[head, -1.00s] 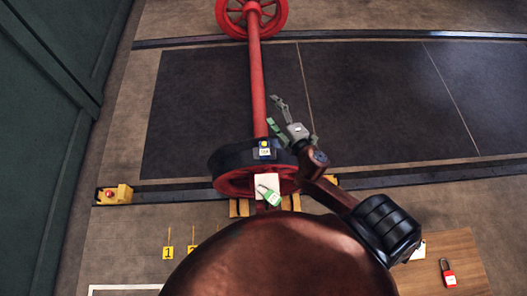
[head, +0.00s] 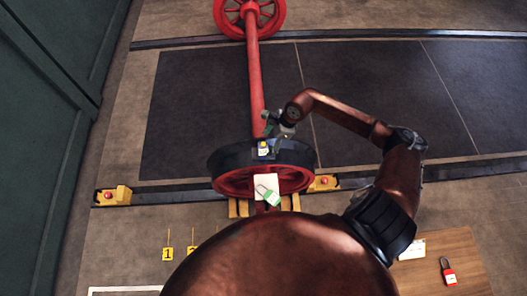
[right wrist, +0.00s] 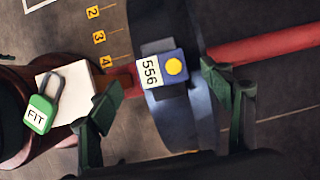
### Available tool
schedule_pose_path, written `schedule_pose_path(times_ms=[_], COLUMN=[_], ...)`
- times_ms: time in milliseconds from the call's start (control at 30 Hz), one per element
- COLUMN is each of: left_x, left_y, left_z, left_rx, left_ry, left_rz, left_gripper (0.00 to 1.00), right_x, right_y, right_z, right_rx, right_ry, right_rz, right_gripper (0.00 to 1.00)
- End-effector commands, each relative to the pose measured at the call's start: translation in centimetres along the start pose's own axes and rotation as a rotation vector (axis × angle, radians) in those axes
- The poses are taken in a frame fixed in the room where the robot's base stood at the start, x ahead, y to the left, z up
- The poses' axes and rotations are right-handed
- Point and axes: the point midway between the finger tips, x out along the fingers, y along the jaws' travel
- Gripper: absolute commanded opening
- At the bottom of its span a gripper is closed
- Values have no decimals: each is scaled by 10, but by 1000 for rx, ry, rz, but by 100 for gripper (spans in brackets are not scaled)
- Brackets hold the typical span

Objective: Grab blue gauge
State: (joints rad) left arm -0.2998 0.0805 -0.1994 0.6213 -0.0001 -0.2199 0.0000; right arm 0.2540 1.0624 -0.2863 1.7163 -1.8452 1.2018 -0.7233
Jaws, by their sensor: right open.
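The blue gauge (head: 264,145) sits on top of the dark rim of the near red wheel (head: 230,182). In the right wrist view the gauge (right wrist: 180,84) shows a yellow round button and a white label reading 556. My right gripper (head: 275,134) is open just behind and right of the gauge in the head view. In the right wrist view the green fingers of my right gripper (right wrist: 160,82) stand on either side of the gauge, with gaps to it. I cannot tell whether they are level with it. My left gripper is not in view.
A white block with a green padlock (head: 270,196) is at the wheel's front. The red axle (head: 255,80) runs to the far wheel. Yellow boxes with red buttons (head: 113,195) lie along the near rail. A red padlock (head: 448,272) lies on a wooden surface at right.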

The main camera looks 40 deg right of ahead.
Motion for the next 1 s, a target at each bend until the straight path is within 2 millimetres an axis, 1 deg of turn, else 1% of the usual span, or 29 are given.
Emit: schedule_pose_path(times_ms=[33,100,267,467,533,600,833,1000], left_x=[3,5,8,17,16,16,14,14], left_y=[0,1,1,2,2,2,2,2], left_z=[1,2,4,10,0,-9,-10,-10], left_rx=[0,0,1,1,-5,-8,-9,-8], left_ry=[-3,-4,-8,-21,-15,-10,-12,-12], left_rz=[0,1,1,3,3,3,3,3], left_gripper=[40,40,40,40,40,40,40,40], right_x=[9,17,28,56,66,72,72,72], right_y=[1,1,1,0,0,-1,-1,-1], right_z=[-1,-1,-3,-12,-10,-10,-10,-10], right_rx=[1,2,3,6,5,4,3,3], right_ry=[0,-1,-3,-3,-5,-4,-4,-4], right_rz=[4,4,4,7,6,4,2,2], right_gripper=[72,72,72,72,72,72,72,61])
